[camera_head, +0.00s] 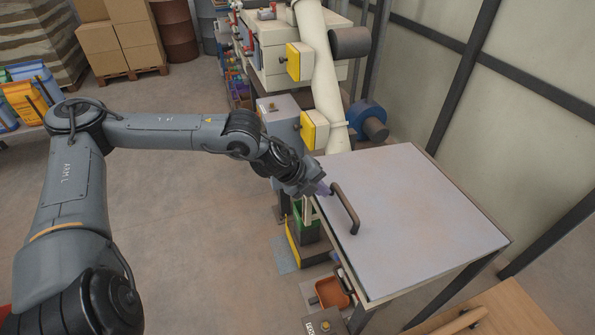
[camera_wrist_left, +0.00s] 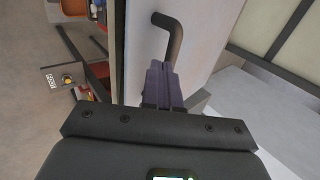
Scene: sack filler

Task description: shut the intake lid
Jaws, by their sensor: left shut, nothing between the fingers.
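The intake lid (camera_head: 425,215) is a wide pale grey panel lying nearly flat over its frame at the right of the head view. Its dark bar handle (camera_head: 346,210) is near its left edge. I cannot tell whether the lid is fully seated. My left gripper (camera_head: 323,189) is shut and empty at the lid's left edge, close to the handle's far end. In the left wrist view, the purple fingertips (camera_wrist_left: 160,68) are together just below the handle (camera_wrist_left: 175,40), in front of the lid (camera_wrist_left: 207,28). Contact is unclear. My right gripper is not in view.
A cream pipe (camera_head: 325,90) and a blue motor (camera_head: 368,118) stand behind the lid. An orange-red bin (camera_head: 332,292) is below its left side. A wooden surface (camera_head: 510,312) is at the lower right. Open floor (camera_head: 200,240) lies left of the machine.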

